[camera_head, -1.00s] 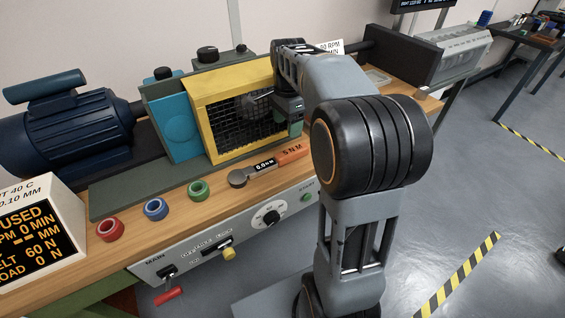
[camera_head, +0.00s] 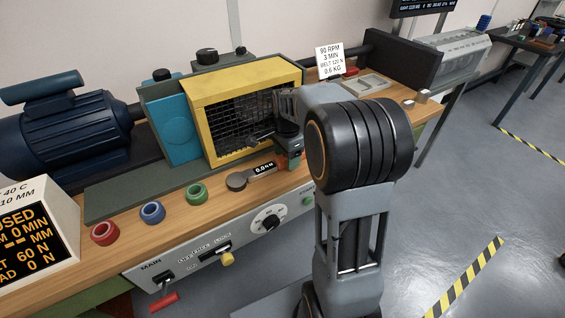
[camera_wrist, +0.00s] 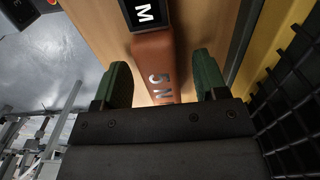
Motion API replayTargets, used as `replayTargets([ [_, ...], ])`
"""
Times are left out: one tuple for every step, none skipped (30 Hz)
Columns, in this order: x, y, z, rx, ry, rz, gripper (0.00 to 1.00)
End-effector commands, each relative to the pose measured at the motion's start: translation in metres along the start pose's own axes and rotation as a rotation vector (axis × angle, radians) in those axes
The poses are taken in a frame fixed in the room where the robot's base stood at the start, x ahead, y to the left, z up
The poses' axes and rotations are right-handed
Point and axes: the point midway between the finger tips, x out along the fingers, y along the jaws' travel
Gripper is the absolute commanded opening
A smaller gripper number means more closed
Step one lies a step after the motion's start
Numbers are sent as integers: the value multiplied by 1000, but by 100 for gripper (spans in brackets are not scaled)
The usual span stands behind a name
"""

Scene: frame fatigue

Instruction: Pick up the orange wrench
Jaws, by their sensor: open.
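The orange wrench lies on the wooden bench in front of the yellow guard. Its grey round head (camera_head: 237,181) and black display (camera_head: 264,169) show in the head view, while my arm and gripper hide most of its orange handle. In the wrist view the orange handle (camera_wrist: 154,62), marked "5 N", runs between my gripper's green-padded fingers (camera_wrist: 160,82). My gripper (camera_head: 290,160) is open around the handle, with a gap visible on each side. The wrench's far end is hidden beneath the gripper body in the wrist view.
The yellow mesh guard (camera_head: 190,117) stands close behind my gripper. Red (camera_head: 105,232), blue (camera_head: 152,212) and green (camera_head: 197,193) rings sit to the left. The control panel (camera_head: 180,262) runs below the bench's front edge. A grey tray (camera_head: 366,83) lies farther back right.

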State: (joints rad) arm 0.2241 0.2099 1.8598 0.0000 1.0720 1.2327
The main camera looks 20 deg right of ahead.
Motion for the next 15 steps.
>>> replayTargets([
  [3,0,0,0,0,0,66],
  [3,0,0,0,0,0,66],
  [4,0,0,0,0,0,66],
  [4,0,0,0,0,0,66],
  [4,0,0,0,0,0,66],
  [4,0,0,0,0,0,66],
  [4,0,0,0,0,0,66],
  [4,0,0,0,0,0,66],
  [3,0,0,0,0,0,64],
  [3,0,0,0,0,0,61],
  [3,0,0,0,0,0,58],
  [3,0,0,0,0,0,54],
  [3,0,0,0,0,0,52],
  [3,0,0,0,0,0,49],
  [3,0,0,0,0,0,45],
])
